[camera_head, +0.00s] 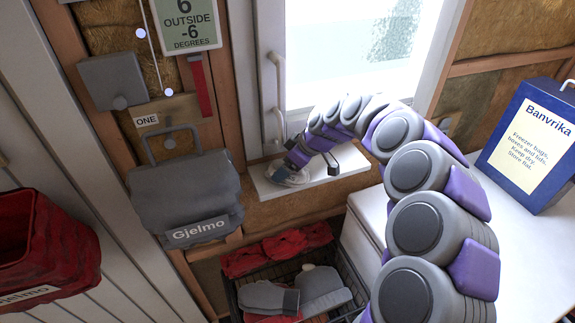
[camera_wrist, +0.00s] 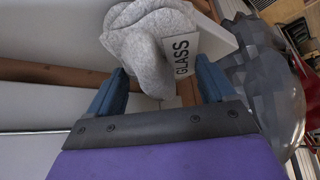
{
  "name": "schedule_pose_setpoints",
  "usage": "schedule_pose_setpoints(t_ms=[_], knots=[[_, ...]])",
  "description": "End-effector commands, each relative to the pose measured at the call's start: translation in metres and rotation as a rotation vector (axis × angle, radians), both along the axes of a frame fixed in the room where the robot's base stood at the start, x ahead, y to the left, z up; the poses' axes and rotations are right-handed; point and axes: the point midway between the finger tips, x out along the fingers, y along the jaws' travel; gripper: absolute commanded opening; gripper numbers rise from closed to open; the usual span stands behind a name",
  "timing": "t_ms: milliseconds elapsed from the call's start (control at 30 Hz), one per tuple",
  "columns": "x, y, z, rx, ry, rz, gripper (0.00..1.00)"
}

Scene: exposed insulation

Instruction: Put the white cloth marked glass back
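The whitish-grey cloth (camera_wrist: 150,40) is a crumpled bundle with a white tag reading GLASS. In the head view the cloth (camera_head: 287,176) is at the left end of the white window sill (camera_head: 335,177). My gripper (camera_wrist: 162,68) has its two blue fingers spread wide, with a fold of cloth hanging into the gap between them. In the head view my gripper (camera_head: 298,157) is right at the cloth, pointing down and left. Gaps show beside the fold; whether the fingertips touch the cloth is unclear.
The window handle (camera_head: 277,85) stands just above the cloth. A grey Gjelmo bag (camera_head: 185,195) hangs at the left, beside a red bag (camera_head: 45,240). A wire basket (camera_head: 355,285) with red and grey items is below. A blue Banvrika box (camera_head: 530,145) stands on the white surface at right.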

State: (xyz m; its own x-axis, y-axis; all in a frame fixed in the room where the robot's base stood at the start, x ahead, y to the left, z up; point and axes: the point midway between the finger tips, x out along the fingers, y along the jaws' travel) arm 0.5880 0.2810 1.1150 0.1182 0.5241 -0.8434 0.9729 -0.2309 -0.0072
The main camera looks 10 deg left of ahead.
Motion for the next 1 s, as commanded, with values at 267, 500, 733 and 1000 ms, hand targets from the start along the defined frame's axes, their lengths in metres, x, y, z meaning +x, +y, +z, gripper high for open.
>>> schedule_pose_setpoints(t_ms=[267,500,733,1000], knots=[[0.0,-0.001,0.001,0.001,-0.001,-0.001,1.0],[-0.001,-0.005,0.008,0.002,-0.002,-0.002,1.0],[-0.004,-0.026,0.043,0.004,-0.006,-0.005,1.0],[-0.011,-0.052,0.085,0.003,-0.004,-0.002,1.0]])
